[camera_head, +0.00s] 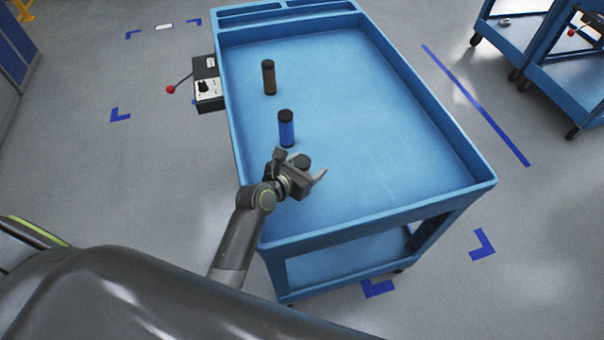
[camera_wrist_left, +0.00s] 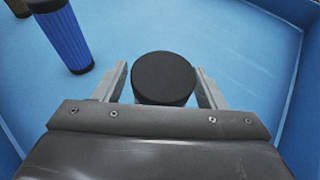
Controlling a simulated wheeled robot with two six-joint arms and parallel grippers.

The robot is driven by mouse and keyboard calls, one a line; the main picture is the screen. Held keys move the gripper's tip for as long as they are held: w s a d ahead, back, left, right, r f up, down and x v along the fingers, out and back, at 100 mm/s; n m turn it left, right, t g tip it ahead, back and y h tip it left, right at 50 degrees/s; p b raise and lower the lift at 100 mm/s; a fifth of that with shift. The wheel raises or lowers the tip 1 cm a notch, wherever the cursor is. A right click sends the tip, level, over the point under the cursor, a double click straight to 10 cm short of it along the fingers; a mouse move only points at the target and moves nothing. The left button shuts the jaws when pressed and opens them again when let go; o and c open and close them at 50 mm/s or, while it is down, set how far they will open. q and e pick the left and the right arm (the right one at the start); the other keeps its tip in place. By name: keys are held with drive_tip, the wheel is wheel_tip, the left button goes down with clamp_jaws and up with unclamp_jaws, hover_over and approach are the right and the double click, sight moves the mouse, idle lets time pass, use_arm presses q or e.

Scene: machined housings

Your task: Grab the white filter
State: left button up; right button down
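A filter with a round black cap stands in the blue cart tray, between the fingers of my left gripper (camera_head: 303,167). Its black cap (camera_head: 303,160) shows just behind the gripper in the head view; its body is hidden, so I cannot see its colour. In the left wrist view the black cap (camera_wrist_left: 163,78) sits between the two spread fingers, with a small gap at the left. The left gripper (camera_wrist_left: 163,85) looks open around the filter. My right gripper is in neither view.
A blue filter (camera_head: 287,128) stands just beyond the gripper and a brown filter (camera_head: 268,78) farther back. The tray (camera_head: 385,150) is bare on its right side. A control box (camera_head: 207,85) with a red-tipped lever hangs at its left edge.

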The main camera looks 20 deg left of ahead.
use_arm(q)
drive_tip(key=c, duration=1)
